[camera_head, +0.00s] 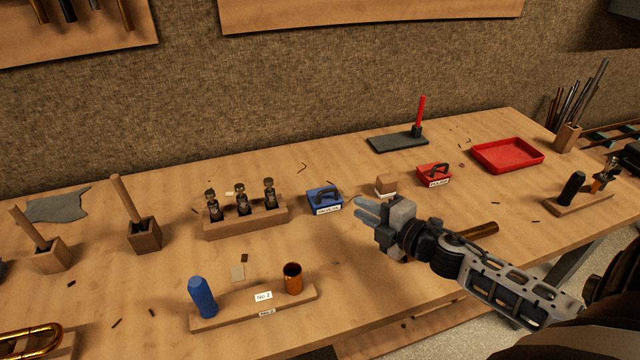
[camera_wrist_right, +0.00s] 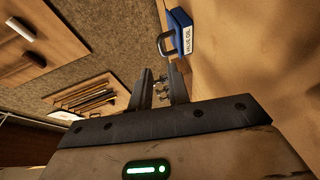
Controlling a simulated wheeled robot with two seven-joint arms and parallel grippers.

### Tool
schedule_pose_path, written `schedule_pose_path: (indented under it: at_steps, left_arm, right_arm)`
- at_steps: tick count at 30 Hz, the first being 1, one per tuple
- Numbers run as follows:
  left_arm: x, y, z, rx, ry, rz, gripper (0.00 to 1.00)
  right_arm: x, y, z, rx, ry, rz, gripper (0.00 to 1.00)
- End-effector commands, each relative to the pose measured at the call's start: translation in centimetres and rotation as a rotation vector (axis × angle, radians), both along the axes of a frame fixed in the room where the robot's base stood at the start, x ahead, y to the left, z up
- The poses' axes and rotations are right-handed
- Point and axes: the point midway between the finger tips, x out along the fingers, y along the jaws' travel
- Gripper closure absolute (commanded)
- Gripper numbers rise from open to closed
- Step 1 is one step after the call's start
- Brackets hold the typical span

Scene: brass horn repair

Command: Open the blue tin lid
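The blue tin (camera_head: 324,200) stands on the workbench, right of the wooden valve block. It has a dark arched handle on its lid and a white label on its front; the lid looks closed. In the right wrist view the blue tin (camera_wrist_right: 181,33) is at the top, past the fingertips, with its handle facing the gripper and a "VALVE OIL" label. My right gripper (camera_head: 360,207) is right of the tin and apart from it. Its fingers are parted and empty, as the right wrist view (camera_wrist_right: 160,75) also shows. My left gripper is not in view.
A small wooden block (camera_head: 386,184) and a red tin (camera_head: 434,175) stand behind my right gripper. The valve block (camera_head: 245,220) stands left of the blue tin. A stand with a blue cylinder (camera_head: 202,297) is nearer the front. The bench in front of the tin is mostly clear.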

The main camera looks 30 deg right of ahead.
Motion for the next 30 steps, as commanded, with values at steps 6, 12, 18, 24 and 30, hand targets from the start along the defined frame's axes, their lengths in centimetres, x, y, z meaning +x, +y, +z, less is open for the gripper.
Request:
schedule_pose_path:
  at_steps: [6, 12, 18, 24, 30]
  left_arm:
    - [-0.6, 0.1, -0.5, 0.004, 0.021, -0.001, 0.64]
    - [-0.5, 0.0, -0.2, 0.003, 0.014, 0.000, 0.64]
    - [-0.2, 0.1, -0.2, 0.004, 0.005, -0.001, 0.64]
    - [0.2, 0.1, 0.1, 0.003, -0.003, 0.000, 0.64]
    - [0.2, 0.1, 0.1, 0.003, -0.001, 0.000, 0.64]
  right_arm:
    - [4.4, 0.6, -0.5, 0.001, -0.005, -0.003, 0.82]
    - [8.3, 1.3, -1.2, 0.002, -0.004, -0.003, 0.82]
    - [11.4, 1.8, -2.0, 0.003, -0.002, -0.004, 0.82]
    - [12.8, 2.1, -2.3, 0.002, -0.001, -0.001, 0.82]
    - [13.0, 2.2, -2.4, 0.002, 0.000, -0.001, 0.82]
